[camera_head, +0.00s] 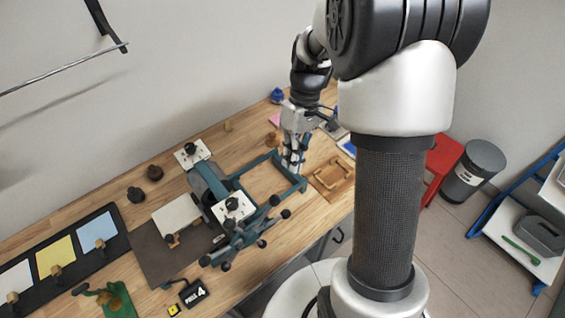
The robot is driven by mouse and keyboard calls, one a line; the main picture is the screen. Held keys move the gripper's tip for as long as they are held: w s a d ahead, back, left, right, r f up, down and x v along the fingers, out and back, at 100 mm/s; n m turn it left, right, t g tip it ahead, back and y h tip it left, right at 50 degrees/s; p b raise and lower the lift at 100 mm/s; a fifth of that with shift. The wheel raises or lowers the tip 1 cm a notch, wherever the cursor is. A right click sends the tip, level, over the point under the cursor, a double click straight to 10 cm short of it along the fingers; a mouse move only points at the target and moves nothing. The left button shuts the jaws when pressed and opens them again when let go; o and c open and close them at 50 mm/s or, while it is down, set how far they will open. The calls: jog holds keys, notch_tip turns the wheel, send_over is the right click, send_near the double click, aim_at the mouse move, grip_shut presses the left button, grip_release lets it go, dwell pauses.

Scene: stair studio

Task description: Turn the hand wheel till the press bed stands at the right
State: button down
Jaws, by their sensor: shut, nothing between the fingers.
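The press stands on the wooden bench, with a teal frame (262,161) whose open rails reach to the right. The hand wheel (243,239), with several teal spokes ending in dark knobs, is at the near side of the press. A dark flat plate that looks like the press bed (152,258) lies at the left of the roller part, with a pale sheet (176,214) on it. My gripper (292,167) points down, shut and empty, at the right end of the rails, away from the wheel. I cannot tell whether it touches the frame.
A black board with coloured cards (56,257) lies at the left. A wooden tray (333,178) sits right of the rails. A red stool (441,168) and grey bin (474,171) stand beyond the bench.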

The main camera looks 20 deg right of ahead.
jog(key=b+x, duration=0.2)
jog(key=x, duration=1.1)
jog(key=shift+b, duration=0.35)
jog(key=shift+f, duration=0.3)
jog(key=a+f+g+y+b, duration=0.1)
jog(key=f+y+b, duration=0.1)
jog(key=f+b, duration=0.1)
jog(key=f+y+b, duration=0.2)
jog(key=f+y, duration=0.1)
jog(key=a+f+g+y+b, duration=0.1)
jog(key=f+y+b, duration=0.1)
jog(key=f+b, duration=0.1)
jog(key=shift+s+a+f+n+g+y+b, duration=0.15)
jog(key=shift+s+a+n+g+y+b, duration=0.15)
jog(key=shift+s+y+b, duration=0.1)
jog(key=shift+s+a+f+y+b, duration=0.15)
jog(key=shift+a+f+y+b, duration=0.25)
jog(key=shift+a+f+y, duration=0.15)
jog(key=shift+s+a+f+b, duration=0.15)
jog(key=shift+a+f+b, duration=0.25)
jog(key=shift+a, duration=0.2)
